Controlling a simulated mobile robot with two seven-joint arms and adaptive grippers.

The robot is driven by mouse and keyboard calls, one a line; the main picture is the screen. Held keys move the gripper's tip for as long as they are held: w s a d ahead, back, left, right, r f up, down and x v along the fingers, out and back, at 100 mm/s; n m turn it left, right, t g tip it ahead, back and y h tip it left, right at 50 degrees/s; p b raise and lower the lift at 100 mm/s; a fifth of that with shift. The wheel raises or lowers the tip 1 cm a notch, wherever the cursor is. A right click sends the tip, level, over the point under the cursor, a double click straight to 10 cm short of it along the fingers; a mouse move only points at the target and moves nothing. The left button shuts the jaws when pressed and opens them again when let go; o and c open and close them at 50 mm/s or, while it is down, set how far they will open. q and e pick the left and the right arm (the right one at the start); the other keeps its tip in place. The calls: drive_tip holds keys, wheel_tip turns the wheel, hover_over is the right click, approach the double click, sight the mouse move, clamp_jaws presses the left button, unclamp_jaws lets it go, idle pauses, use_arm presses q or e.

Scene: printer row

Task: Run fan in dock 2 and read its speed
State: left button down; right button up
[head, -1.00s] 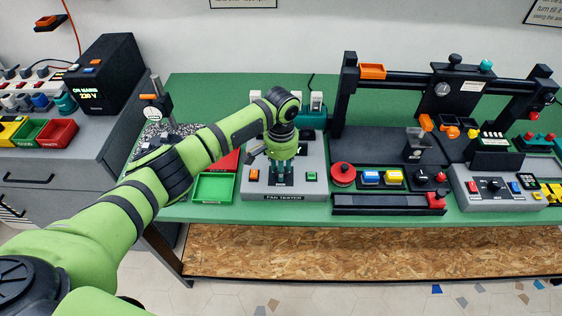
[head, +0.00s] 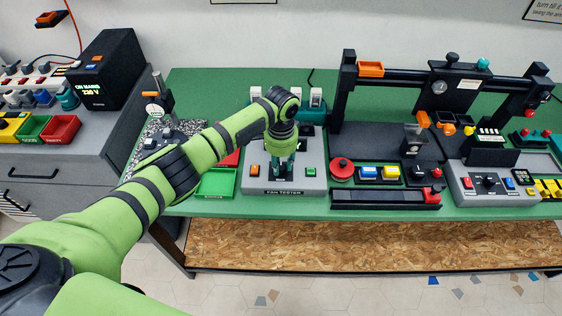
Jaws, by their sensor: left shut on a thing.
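The grey fan tester (head: 308,187) stands on the green bench, its name on the front edge. It has an orange button (head: 255,171) at its left and a green button (head: 311,172) at its right. My left gripper (head: 281,173) points down over the middle of the tester, between these buttons. It is shut on a small part there, which the fingers and wrist mostly hide. White upright pieces (head: 316,97) stand behind the tester, partly behind my arm. I cannot make out a fan, dock numbers or a speed reading. My right gripper is not in view.
A green tray (head: 217,184) lies left of the tester, with a red one (head: 232,158) behind it. A red round button (head: 341,167) and a dark station with blue and yellow buttons stand close on the right. A dark frame (head: 405,68) rises behind them.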

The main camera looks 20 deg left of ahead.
sight(281, 166)
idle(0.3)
use_arm(q)
drive_tip(key=c, duration=0.9)
unclamp_jaws()
drive_tip(key=shift+r, duration=0.1)
wheel_tip(281, 166, up, 12)
drive_tip(key=shift+f, duration=0.1)
